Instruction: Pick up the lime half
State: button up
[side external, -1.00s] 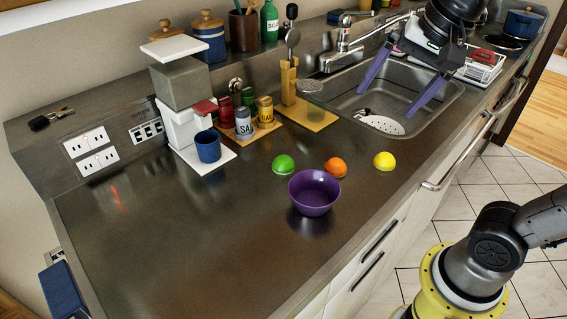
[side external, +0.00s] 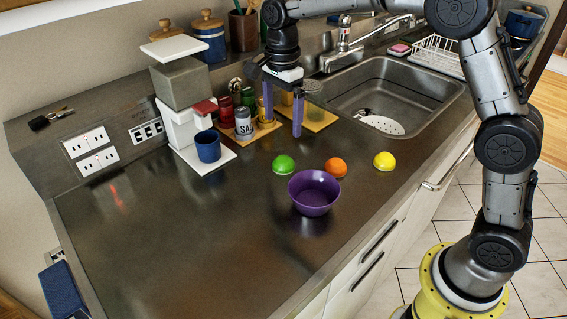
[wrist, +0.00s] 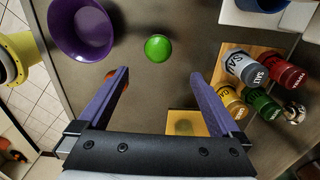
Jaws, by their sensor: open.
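The lime half (side external: 284,164) is a small green dome resting on the dark counter, just behind the purple bowl. It also shows in the wrist view (wrist: 158,48), ahead of my fingers and between their lines, with nothing touching it. My gripper (side external: 283,118) points down with its two purple fingers apart and empty. It hangs above the counter, behind the lime half and near the spice cans. In the wrist view my gripper (wrist: 160,85) is spread wide.
A purple bowl (side external: 314,193) stands in front of the lime. An orange half (side external: 335,168) and a lemon half (side external: 384,161) lie to its right. Spice cans (side external: 244,124) and a coffee machine with a blue cup (side external: 208,146) stand to the left. The front-left counter is clear.

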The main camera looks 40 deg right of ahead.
aim_at(283, 158)
jog(key=f, duration=1.1)
jog(key=shift+s+f, duration=0.2)
jog(key=shift+f, duration=0.05)
jog(key=shift+c, duration=0.2)
jog(key=c, duration=1.3)
jog(key=shift+r, duration=0.15)
